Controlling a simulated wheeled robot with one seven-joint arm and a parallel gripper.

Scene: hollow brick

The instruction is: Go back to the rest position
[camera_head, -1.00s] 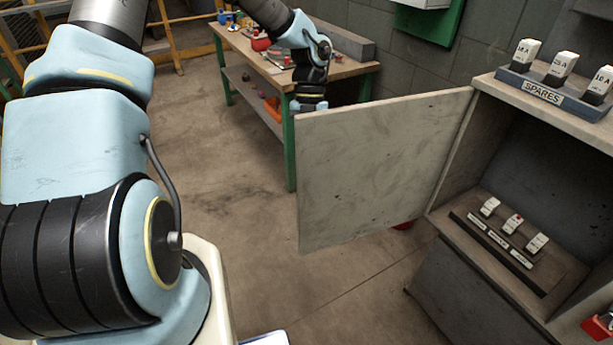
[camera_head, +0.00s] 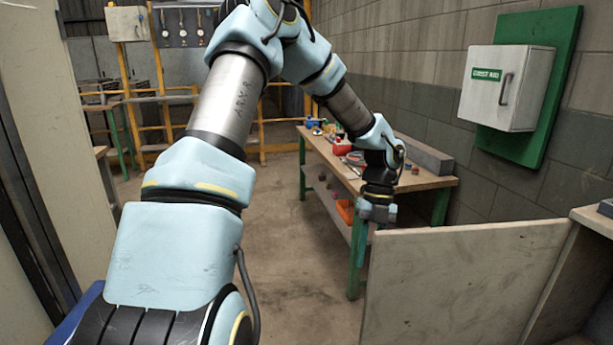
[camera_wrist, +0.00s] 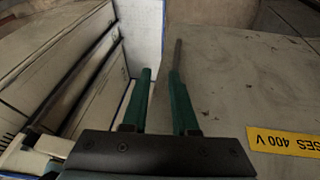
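My gripper (camera_wrist: 161,62) shows two green fingers in the wrist view, apart, with nothing seen held between them. In the head view my gripper (camera_head: 364,245) points down beside the left end of an open grey cabinet door (camera_head: 465,290). In the wrist view the door face (camera_wrist: 250,85) fills the right side and bears a yellow label ending in "SES 400 V" (camera_wrist: 285,140). I cannot tell whether the fingers touch the door. My arm is stretched forward, raised at the elbow and bent down at the wrist.
A workbench (camera_head: 425,182) with green legs, small items and a grey block stands behind my gripper. A first aid box (camera_head: 505,88) hangs on a green board at the right wall. Yellow railings (camera_head: 275,122) stand at the back. Floor (camera_head: 305,280) left of the door is clear.

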